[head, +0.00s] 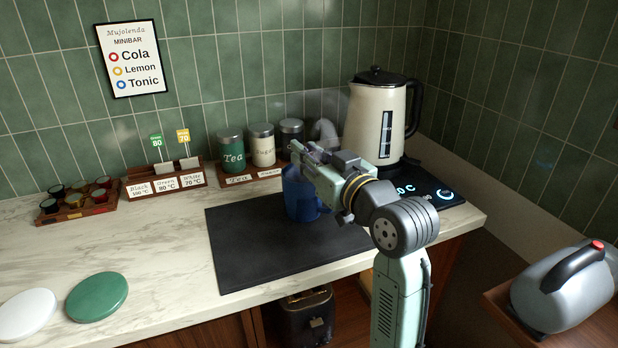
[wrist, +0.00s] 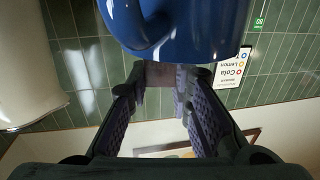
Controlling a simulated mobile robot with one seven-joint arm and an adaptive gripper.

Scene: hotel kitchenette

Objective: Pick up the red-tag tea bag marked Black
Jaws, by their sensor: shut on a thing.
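My gripper (head: 302,150) is over the black mat, at the upper part of the blue mug (head: 300,193). In the wrist view, my gripper (wrist: 159,85) has its fingers closed about a small pale brownish piece (wrist: 160,73), which I take for the red-tag tea bag; no red tag or Black marking shows. The mug (wrist: 185,25) fills the top of that view, close to the fingertips. The tea bag rack (head: 166,184) has labels Black, Green and White. A green tag (head: 156,140) and a yellow tag (head: 183,135) stand there; no red tag stands over the Black label.
A cream kettle (head: 382,115) stands behind my arm at right. A small tray of cups (head: 76,199) is at left. Green (head: 97,297) and white (head: 26,314) discs lie at the front left. The mat's (head: 245,265) front left is clear.

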